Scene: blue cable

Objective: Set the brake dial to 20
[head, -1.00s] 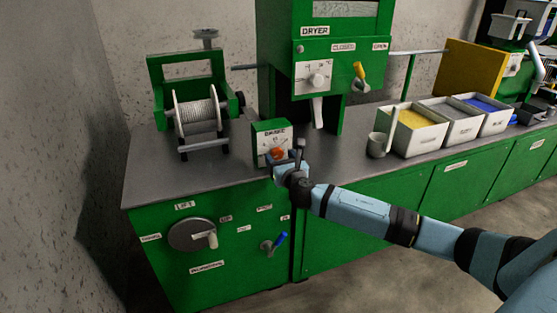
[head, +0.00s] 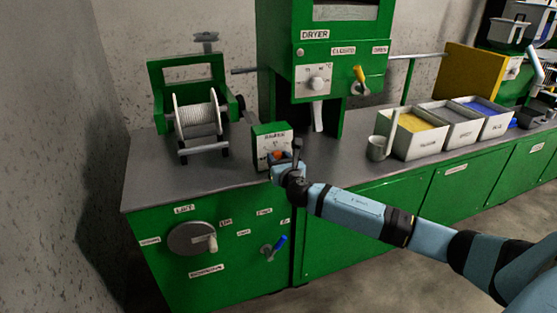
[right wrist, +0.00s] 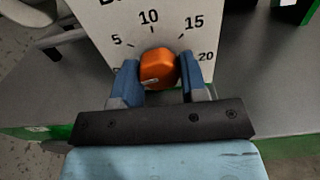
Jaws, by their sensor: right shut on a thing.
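The brake dial is an orange knob (right wrist: 158,68) on a white scale face (right wrist: 108,22) marked 5, 10, 15 and 20. A pale mark shows low on the knob, but I cannot tell which number it reads. In the head view the knob (head: 278,155) sits low on the front of the small green brake box (head: 262,130) at the counter's front edge. My right gripper (right wrist: 160,78) is shut on the knob, with one blue finger on each side. It also shows in the head view (head: 281,163), hiding part of the knob. My left gripper is not in view.
A cable drum (head: 198,118) stands left of the box on the grey counter (head: 150,165). The green dryer (head: 325,50) rises behind it. A metal cup (head: 377,148) and open bins (head: 415,143) stand to the right. A lift crank (head: 192,238) and a blue-handled lever (head: 274,246) are below.

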